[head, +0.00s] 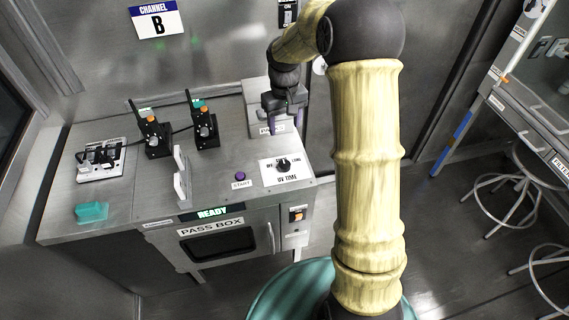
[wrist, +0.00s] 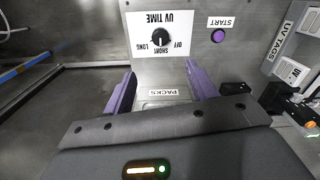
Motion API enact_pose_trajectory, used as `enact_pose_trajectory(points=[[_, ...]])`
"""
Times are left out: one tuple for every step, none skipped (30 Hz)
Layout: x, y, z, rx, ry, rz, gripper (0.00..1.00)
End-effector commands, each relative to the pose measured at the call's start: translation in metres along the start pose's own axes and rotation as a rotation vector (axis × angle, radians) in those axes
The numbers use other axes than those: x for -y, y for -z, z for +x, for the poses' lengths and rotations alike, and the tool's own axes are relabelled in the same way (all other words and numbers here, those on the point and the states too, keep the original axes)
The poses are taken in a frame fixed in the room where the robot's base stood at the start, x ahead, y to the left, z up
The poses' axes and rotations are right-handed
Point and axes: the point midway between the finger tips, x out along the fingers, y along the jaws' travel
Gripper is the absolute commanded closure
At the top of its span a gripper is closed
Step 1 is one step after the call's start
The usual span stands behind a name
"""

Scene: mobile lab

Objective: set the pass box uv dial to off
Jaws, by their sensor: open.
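The UV time dial is a black round knob (head: 283,165) on a white plate (head: 287,178) on top of the pass box (head: 228,236), at its right end. In the wrist view the dial (wrist: 160,38) shows upside down with OFF, SHORT and LONG marked around it. Its pale pointer mark seems to face SHORT, but it is small. My gripper (head: 284,122) is behind the dial in the head view, above the packs holder, apart from the dial. In the wrist view its purple fingers (wrist: 161,84) are open with nothing between them.
A purple START button (head: 240,176) is left of the dial. The packs holder (head: 257,98) stands at the back. Stools (head: 500,190) are at the right.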

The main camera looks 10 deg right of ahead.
Motion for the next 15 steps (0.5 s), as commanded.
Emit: enact_pose_trajectory(points=[[0.000,0.001,0.000,0.001,0.000,-0.001,0.43],[0.000,0.001,0.000,0.001,0.000,-0.001,0.43],[0.000,0.001,0.000,0.000,0.000,-0.001,0.43],[0.000,0.001,-0.001,0.000,0.000,-0.001,0.43],[0.000,0.000,-0.001,0.000,0.000,-0.001,0.43],[0.000,0.000,-0.001,0.000,0.000,-0.001,0.43],[0.000,0.000,-0.001,0.000,0.000,-0.001,0.43],[0.000,0.000,0.000,0.000,0.000,-0.001,0.43],[0.000,0.000,0.000,0.000,0.000,-0.001,0.43],[0.000,0.000,0.001,0.000,0.000,-0.001,0.43],[0.000,0.000,0.002,0.000,0.000,-0.001,0.43],[0.000,0.000,0.004,0.000,0.000,-0.001,0.43],[0.000,0.000,0.006,0.000,0.000,-0.001,0.43],[0.000,0.000,0.009,0.001,0.001,-0.001,0.43],[0.000,0.000,0.013,0.002,0.001,-0.001,0.43]])
